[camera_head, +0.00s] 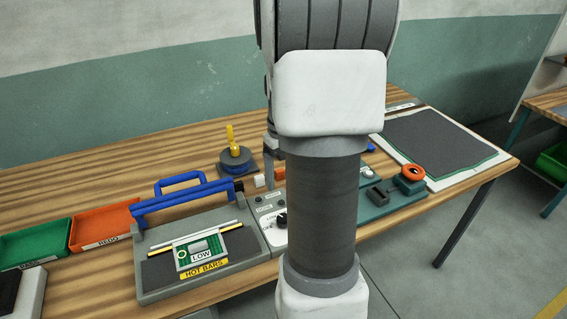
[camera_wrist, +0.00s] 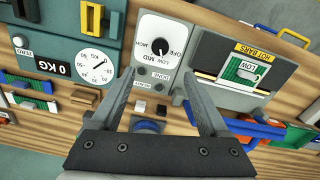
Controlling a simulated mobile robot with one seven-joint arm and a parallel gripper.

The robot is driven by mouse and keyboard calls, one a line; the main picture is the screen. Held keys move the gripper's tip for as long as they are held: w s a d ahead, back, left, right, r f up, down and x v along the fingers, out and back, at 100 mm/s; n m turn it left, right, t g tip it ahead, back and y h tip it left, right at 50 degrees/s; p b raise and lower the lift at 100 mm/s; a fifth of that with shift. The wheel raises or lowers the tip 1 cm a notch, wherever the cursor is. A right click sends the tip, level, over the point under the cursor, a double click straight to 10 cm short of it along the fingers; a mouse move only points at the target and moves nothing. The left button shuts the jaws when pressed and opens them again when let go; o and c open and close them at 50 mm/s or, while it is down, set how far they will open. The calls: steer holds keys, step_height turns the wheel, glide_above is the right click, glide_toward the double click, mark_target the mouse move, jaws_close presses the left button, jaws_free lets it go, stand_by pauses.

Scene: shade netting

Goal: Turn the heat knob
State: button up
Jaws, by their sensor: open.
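The heat knob (camera_wrist: 159,46) is a dark round knob on a white dial panel marked OFF, LOW, MID and HIGH, seen in the wrist view. In the head view the knob (camera_head: 281,220) shows just left of my arm, on a grey control box beside the hot-bars unit. My gripper (camera_wrist: 157,71) is open and empty, its two fingers apart and pointing toward the control box. The knob appears between and beyond the fingertips, with no visible contact. In the head view my arm hides the gripper and part of the box.
The hot-bars unit (camera_head: 165,274) with its blue handle stands left of the control box. A dial scale (camera_wrist: 96,67) reading 0 KG is on the other side. An orange bin (camera_head: 104,229) and a green bin (camera_head: 35,243) sit at left. A dark mat (camera_head: 440,145) lies at right.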

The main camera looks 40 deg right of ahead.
steer(key=shift+r, duration=1.55)
